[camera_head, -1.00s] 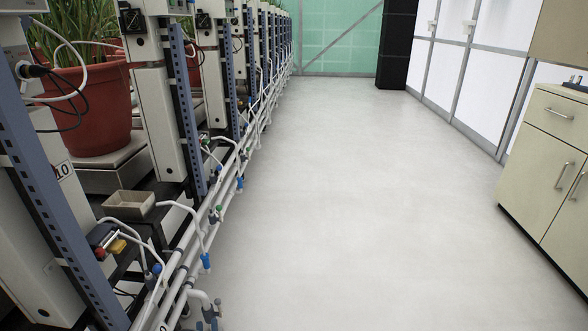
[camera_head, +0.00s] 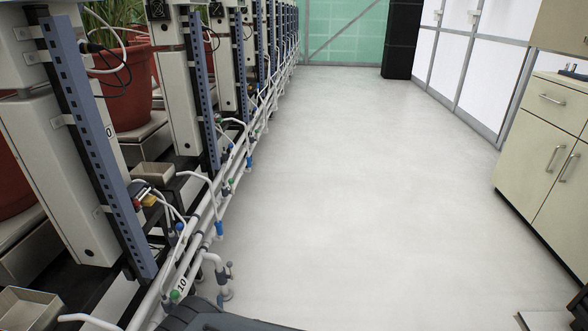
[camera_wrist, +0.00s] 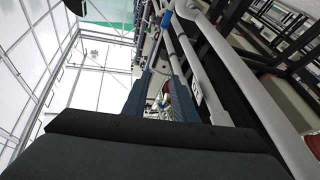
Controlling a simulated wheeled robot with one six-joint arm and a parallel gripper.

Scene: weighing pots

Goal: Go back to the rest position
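My gripper (camera_wrist: 161,80) shows in the wrist view as two blue-grey fingers with a gap between them. It is open, and I see nothing held in it. Small blurred parts of the rack show through the gap. In the head view the gripper is not visible; a dark part of mine shows at the bottom edge. A reddish-brown pot (camera_head: 133,98) with green plants stands on a weighing platform (camera_head: 140,140) at the left.
A row of white posts (camera_head: 60,160) with blue slotted rails, hoses and white pipes (camera_head: 205,232) runs along the left. A beige cabinet (camera_head: 545,150) stands at the right. The pale floor (camera_head: 360,190) between them is clear. A black column (camera_head: 401,40) stands at the far end.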

